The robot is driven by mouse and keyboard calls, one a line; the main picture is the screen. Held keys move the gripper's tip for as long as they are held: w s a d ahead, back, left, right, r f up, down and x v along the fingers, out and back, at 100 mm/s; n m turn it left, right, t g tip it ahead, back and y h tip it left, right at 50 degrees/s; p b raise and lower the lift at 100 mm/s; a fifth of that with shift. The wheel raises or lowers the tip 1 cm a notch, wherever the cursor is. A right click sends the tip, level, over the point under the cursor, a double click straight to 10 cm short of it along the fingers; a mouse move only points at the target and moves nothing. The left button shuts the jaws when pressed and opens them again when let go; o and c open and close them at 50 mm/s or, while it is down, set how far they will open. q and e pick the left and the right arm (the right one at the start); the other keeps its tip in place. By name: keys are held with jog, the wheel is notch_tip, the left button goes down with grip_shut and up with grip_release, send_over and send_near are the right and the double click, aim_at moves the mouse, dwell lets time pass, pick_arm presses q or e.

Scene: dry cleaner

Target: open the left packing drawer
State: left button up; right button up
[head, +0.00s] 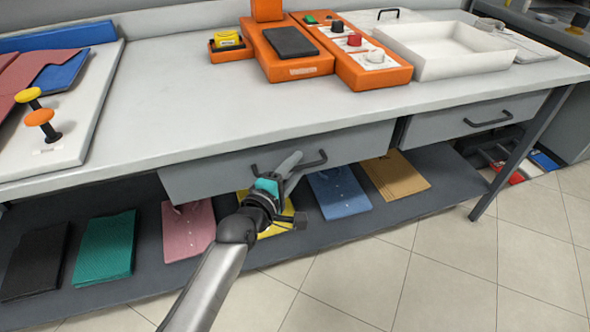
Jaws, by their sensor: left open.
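The left packing drawer (220,171) is a grey front under the worktop, and it looks shut or nearly shut. Its dark bar handle (318,161) runs along the front, with the middle hidden behind my gripper. My left gripper (291,172) is open, with its fingers at the middle of the handle. I cannot tell whether the handle lies between the fingers or whether they touch it. My right gripper is not in view.
A second drawer (475,118) with a dark handle is to the right. Folded garments lie on the dark lower shelf (150,265), behind and below my arm. Orange devices (290,62) and a white tray (445,66) stand on the worktop (190,105). The tiled floor (400,270) in front is clear.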

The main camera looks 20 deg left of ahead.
pick_arm(q)
jog(key=shift+w, duration=0.1)
grip_shut()
dwell(0.4)
dwell(1.1)
